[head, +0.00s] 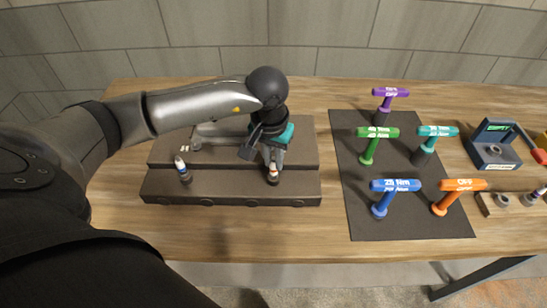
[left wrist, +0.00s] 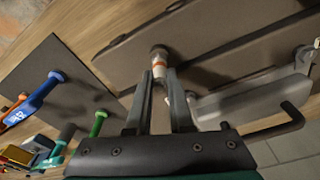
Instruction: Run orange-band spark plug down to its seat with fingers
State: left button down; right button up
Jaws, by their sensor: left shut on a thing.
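The orange-band spark plug (head: 273,175) stands upright at the right part of the dark engine block's (head: 225,190) front step. In the left wrist view the plug (left wrist: 160,58) shows a white body, an orange band and a darker end at the block. My left gripper (head: 271,163) comes down from above and is shut on the plug; its two fingers also flank the plug in the left wrist view (left wrist: 161,78). How deep the plug sits in its hole is hidden. My right gripper is not in view.
A blue-band plug (head: 184,170) stands at the block's left. A dark mat (head: 365,215) at the right holds several coloured T-handle wrenches, among them blue (head: 395,186) and orange (head: 462,185). A tester box (head: 494,148) stands farther right. Bare wood lies in front of the block.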

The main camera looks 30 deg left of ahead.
pick_arm(q)
jog(key=shift+f+m+b, duration=0.1)
jog(key=shift+m+b, duration=0.4)
jog(key=shift+b, duration=0.1)
jog(key=shift+m, duration=0.3)
jog(key=c, duration=0.7)
grip_release()
jog(key=shift+r, duration=0.25)
jog(key=r, duration=0.5)
jog(key=s+r, duration=0.1)
jog(key=r, duration=0.4)
jog(key=s+r+b, duration=0.1)
jog(key=r, duration=0.4)
jog(key=shift+f, duration=0.1)
